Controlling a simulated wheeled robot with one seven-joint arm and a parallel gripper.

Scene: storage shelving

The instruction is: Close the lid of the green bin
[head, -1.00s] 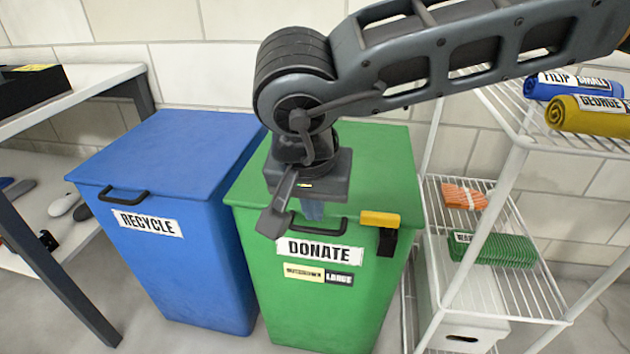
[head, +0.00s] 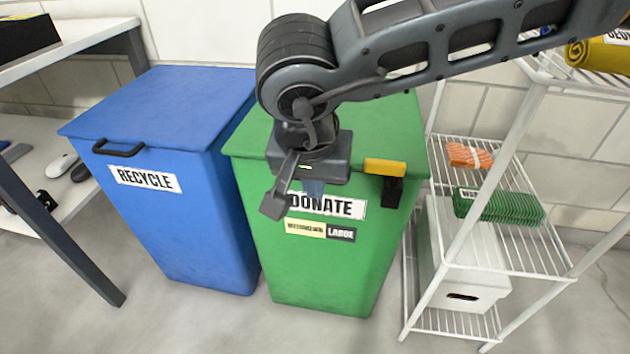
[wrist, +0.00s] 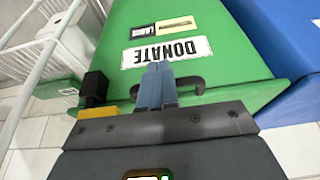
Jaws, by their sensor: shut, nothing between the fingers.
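The green bin (head: 327,265), labelled DONATE, stands in the middle of the head view. Its green lid (head: 378,130) lies flat across the top, with no gap that I can see. My gripper (head: 313,187) is at the lid's front edge, in front of the handle and partly over the label in the head view. In the wrist view my gripper (wrist: 157,70) has its blue fingers together and empty, beside the black handle (wrist: 188,83) and pointing at the label (wrist: 170,52). I cannot tell whether they touch the handle.
A yellow and black object (head: 385,167) sits at the lid's front right edge. The blue RECYCLE bin (head: 190,215) stands close on the left. A white wire rack (head: 520,240) with folded cloths and a white box (head: 465,265) is close on the right. Open floor lies in front.

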